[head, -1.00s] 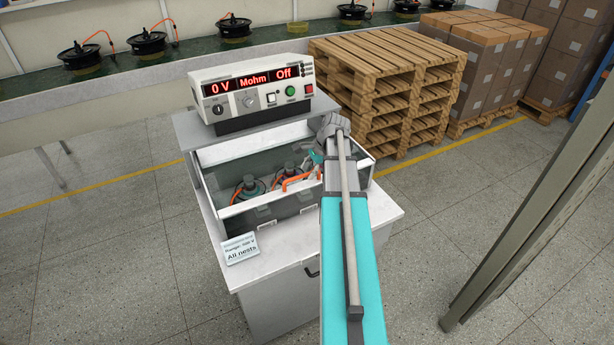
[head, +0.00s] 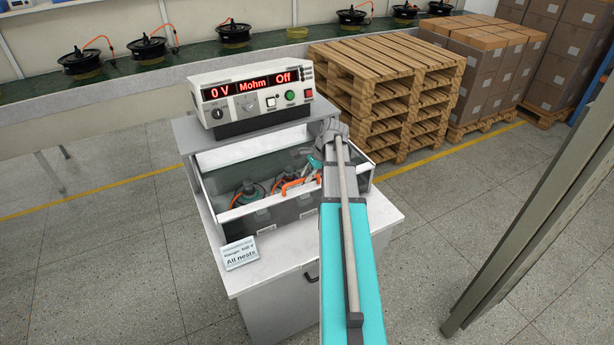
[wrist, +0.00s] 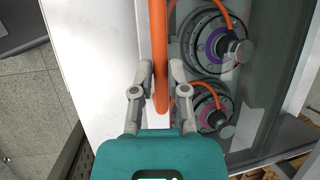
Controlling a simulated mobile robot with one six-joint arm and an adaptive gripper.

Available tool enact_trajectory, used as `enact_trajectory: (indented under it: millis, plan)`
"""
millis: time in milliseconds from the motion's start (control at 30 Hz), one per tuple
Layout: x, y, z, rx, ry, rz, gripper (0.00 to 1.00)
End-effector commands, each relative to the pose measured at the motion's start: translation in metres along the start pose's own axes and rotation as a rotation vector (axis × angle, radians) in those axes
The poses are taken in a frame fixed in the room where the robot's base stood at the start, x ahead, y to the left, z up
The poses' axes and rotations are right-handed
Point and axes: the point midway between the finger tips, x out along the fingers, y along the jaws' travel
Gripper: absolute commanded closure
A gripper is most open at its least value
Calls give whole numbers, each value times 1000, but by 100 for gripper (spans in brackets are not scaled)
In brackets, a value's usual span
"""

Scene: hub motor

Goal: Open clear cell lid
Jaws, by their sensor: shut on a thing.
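The clear cell (head: 250,211) is a white-framed box with see-through walls on top of a white cabinet. Its lid looks down over the nests, though the clear panel is hard to make out. An orange handle bar (head: 297,186) shows at the cell's front right. My gripper (wrist: 162,70) is at this bar, with one finger on each side of it, shut on it. In the wrist view the handle (wrist: 160,35) runs straight between the fingertips. My arm hides the cell's right part in the head view.
Hub motors (wrist: 213,45) with orange cables sit inside the cell. A tester (head: 252,92) reading 0 V, Mohm, Off stands behind it. A label card (head: 240,253) is at the front left. Wooden pallets (head: 390,90) stand at the back right. The floor at left is clear.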

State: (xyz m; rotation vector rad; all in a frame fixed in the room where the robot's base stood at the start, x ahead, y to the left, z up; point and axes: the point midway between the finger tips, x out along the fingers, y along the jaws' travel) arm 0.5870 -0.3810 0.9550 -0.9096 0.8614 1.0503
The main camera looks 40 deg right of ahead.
Motion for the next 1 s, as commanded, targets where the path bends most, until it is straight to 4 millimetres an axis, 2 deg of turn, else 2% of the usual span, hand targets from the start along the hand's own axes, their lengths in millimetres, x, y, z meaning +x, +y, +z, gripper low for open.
enact_trajectory:
  millis: [267, 467, 667, 1000]
  plan:
    - [1, -6, -1, -1, 0, 0, 100]
    - [6, -34, -3, -3, -1, 0, 100]
    - [15, -85, -8, -3, -1, 1, 100]
    - [33, -183, -14, -2, -1, 0, 100]
